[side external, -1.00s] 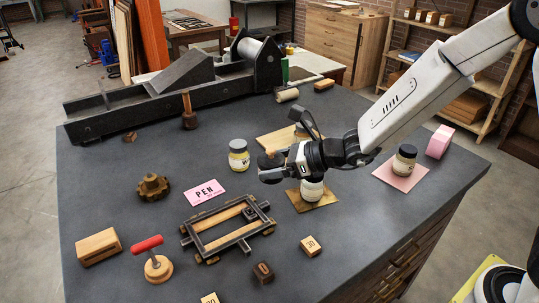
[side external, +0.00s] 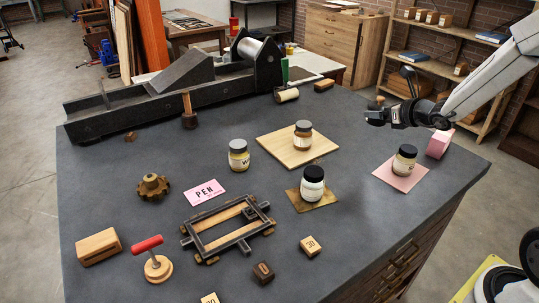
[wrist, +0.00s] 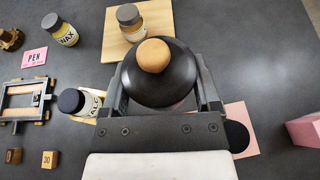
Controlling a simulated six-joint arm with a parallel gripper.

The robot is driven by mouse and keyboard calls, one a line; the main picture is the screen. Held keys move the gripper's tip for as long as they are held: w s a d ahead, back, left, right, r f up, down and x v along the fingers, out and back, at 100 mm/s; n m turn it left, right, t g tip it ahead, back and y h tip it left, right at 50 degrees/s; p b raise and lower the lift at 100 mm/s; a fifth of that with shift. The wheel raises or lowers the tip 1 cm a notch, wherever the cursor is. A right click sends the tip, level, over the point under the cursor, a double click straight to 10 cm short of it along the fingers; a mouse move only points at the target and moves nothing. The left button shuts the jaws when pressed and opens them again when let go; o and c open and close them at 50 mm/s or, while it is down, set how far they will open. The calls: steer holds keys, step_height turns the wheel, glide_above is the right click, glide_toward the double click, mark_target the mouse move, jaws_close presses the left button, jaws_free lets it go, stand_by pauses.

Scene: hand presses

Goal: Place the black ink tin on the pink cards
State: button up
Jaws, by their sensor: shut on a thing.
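My gripper (wrist: 160,95) is shut on a round black thing with a wooden knob on top, which looks like the black ink tin (wrist: 158,78). In the side view my gripper (side external: 379,115) holds it high above the table's right part, left of the pink things; the tin is hard to tell from the dark fingers there. A pink block (side external: 440,142), seemingly the pink cards, stands near the table's right edge and shows at the wrist view's right edge (wrist: 305,130). A flat pink sheet (side external: 388,179) lies in front of it, with a dark-lidded jar (side external: 403,160) on it.
A white black-lidded jar (side external: 312,184) stands on a tan sheet, a brownish jar (side external: 302,136) on a wooden board (side external: 278,148), and a wax jar (side external: 239,155) left of them. A press (side external: 180,80) fills the back left. The front right tabletop is clear.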

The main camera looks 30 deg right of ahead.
steer(key=s+d+r+m+g+h, duration=0.1)
steer(key=s+d+m+h, duration=0.2)
steer(key=s+d, duration=0.5)
steer(key=s+d+r+m+g+h, duration=0.1)
steer(key=s+d+m+h, duration=0.3)
steer(key=s+d, duration=0.4)
steer(key=d+h, duration=0.1)
steer(key=d, duration=0.5)
steer(key=shift+s+r, duration=0.2)
steer(key=shift+s, duration=0.1)
steer(key=shift+d, duration=0.15)
glide_above(445, 134)
steer(key=f, duration=0.5)
steer(key=a+f, duration=0.1)
steer(key=f, duration=0.2)
steer(key=shift+s+f, duration=0.3)
steer(key=shift+w+d+f, duration=0.2)
steer(key=shift+d+f, duration=0.1)
steer(key=shift+f, duration=0.05)
